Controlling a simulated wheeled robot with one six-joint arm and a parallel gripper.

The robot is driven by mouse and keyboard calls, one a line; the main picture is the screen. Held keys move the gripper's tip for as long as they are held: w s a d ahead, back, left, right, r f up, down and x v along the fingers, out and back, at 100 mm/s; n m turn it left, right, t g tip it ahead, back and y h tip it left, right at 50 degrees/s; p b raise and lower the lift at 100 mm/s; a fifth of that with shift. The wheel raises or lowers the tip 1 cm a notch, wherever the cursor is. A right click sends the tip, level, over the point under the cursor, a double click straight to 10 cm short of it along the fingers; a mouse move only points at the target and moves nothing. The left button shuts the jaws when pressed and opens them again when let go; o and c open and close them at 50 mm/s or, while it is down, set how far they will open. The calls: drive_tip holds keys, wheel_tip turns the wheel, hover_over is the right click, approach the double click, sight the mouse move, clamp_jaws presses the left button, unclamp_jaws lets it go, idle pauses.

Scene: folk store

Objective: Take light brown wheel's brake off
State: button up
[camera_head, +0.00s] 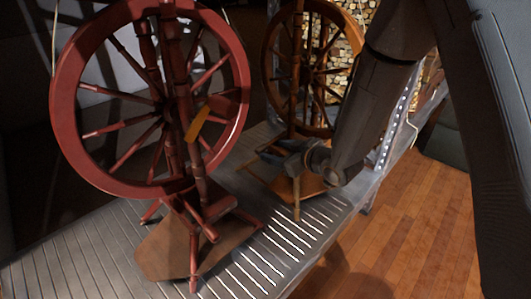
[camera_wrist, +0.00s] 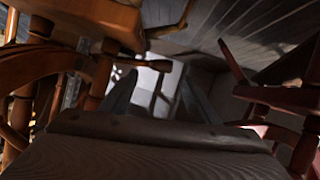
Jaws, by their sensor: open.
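The light brown spinning wheel (camera_head: 270,62) stands upright on the slatted platform at the back, right of centre. Its orange-brown wood also fills the left side of the wrist view (camera_wrist: 40,70). My gripper (camera_head: 270,152) is low in front of it, beside its legs and base, pointing left. In the wrist view my two dark fingers (camera_wrist: 158,98) stand apart and open, with brown wooden rods visible beyond the gap. I see nothing held. I cannot tell which part is the brake; my arm and gripper hide some of the wheel's lower part.
A red spinning wheel (camera_head: 66,110) stands close at the left, with an orange-tan piece (camera_head: 198,124) near its hub. Its red parts also show at the right of the wrist view (camera_wrist: 285,98). Slatted platform (camera_head: 60,268) lies beneath both; open wooden floor (camera_head: 425,215) is at right.

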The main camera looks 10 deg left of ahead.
sight(263, 147)
drive_tip(key=b+x, duration=0.2)
drive_tip(key=x, duration=0.4)
drive_tip(key=c, duration=1.4)
